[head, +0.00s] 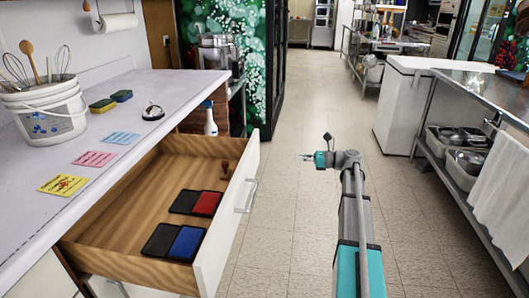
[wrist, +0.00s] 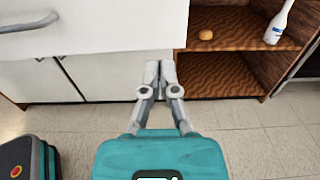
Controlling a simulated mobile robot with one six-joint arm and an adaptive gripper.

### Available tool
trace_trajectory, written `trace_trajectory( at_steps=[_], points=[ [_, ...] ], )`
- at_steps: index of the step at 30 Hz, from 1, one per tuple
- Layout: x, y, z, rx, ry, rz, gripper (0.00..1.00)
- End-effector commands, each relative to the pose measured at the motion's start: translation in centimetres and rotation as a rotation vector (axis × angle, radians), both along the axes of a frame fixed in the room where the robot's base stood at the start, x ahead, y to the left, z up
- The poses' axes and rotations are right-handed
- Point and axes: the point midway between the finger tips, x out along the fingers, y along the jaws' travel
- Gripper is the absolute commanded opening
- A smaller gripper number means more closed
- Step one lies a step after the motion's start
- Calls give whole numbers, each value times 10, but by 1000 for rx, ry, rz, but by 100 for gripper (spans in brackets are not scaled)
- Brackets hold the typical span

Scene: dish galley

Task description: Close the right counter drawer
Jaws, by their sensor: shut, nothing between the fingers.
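The counter drawer (head: 226,225) is pulled well open from the left counter. It has wooden sides, a white front and a metal bar handle (head: 246,196). In the wrist view the white drawer front (wrist: 110,25) fills the upper left, with its handle (wrist: 28,22) at the left edge. My gripper (head: 302,157) is shut and empty, pointing left, out in the aisle to the right of the drawer's far end.
The drawer holds a red ink pad (head: 205,203), a blue ink pad (head: 187,243) and a small stamp (head: 225,168). An open shelf with a white bottle (wrist: 278,22) adjoins the drawer. The aisle floor (head: 300,215) is clear; a steel table (head: 480,85) stands right.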

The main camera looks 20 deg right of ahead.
Motion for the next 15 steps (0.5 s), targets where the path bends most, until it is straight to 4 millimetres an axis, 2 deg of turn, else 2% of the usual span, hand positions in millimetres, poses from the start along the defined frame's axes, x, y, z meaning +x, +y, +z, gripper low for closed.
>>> trace_trajectory(
  at_steps=[15],
  points=[
    [-3, -8, 0, 1, 0, -15, 0]
  ],
)
